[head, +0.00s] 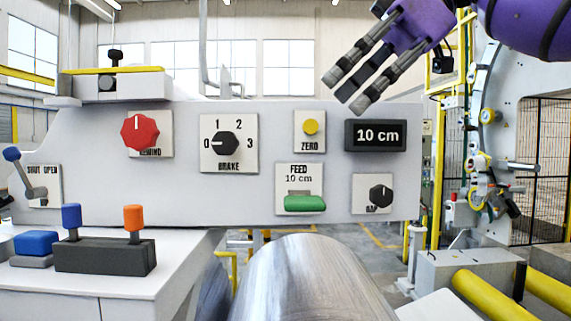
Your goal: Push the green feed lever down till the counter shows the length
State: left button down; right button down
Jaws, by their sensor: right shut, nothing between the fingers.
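The green feed lever (305,204) sits on a white plate (299,176) marked FEED 10 cm, in the lower middle of the grey panel. The black counter (375,135) at the panel's upper right reads 10 cm. My right gripper (343,92) comes in from the upper right, in front of the panel's top edge. Its dark fingers are shut and empty, pointing down and left. It is above the lever and apart from it. My left gripper is not in view.
The panel (280,210) also carries a red rewind knob (140,132), a black brake dial (226,144), a yellow zero button (311,127) and a small black knob (380,195). A metal roller (312,283) lies below.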

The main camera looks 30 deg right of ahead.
jog(key=shift+s+d, duration=0.15)
send_over(303, 199)
notch_tip(303, 199, down, 7)
jog(key=shift+d+b, duration=0.15)
jog(key=shift+b, duration=0.15)
notch_tip(303, 199, down, 3)
jog(key=shift+r+p, duration=0.1)
jog(key=shift+p, duration=0.3)
jog(key=shift+f, duration=0.65)
